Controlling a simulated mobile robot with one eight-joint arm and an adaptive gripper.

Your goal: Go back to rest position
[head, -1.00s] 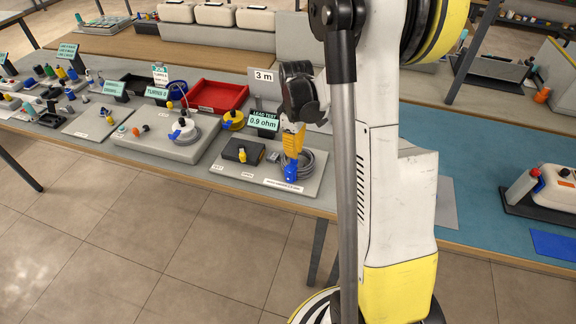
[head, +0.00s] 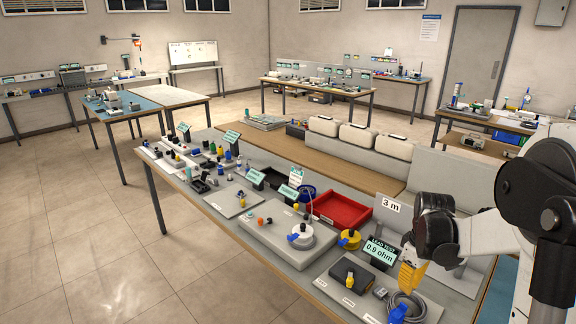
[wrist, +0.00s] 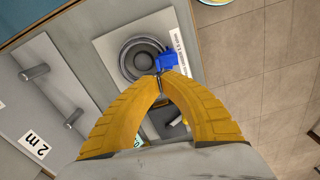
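My gripper (head: 404,289) has yellow fingers that point down over the front right of the near bench. In the wrist view, the fingertips (wrist: 160,79) come together at a blue clip (wrist: 166,61). The clip (head: 398,313) sits right under the fingertips in the head view and appears pinched by them. A grey coiled cable (wrist: 143,60) lies on a pale labelled board beside and below the clip. Part of the coil is hidden by the fingers.
A red tray (head: 336,210), a yellow reel (head: 349,239) and a white reel (head: 301,236) lie to the left. Open floor (head: 110,240) is left of the bench.

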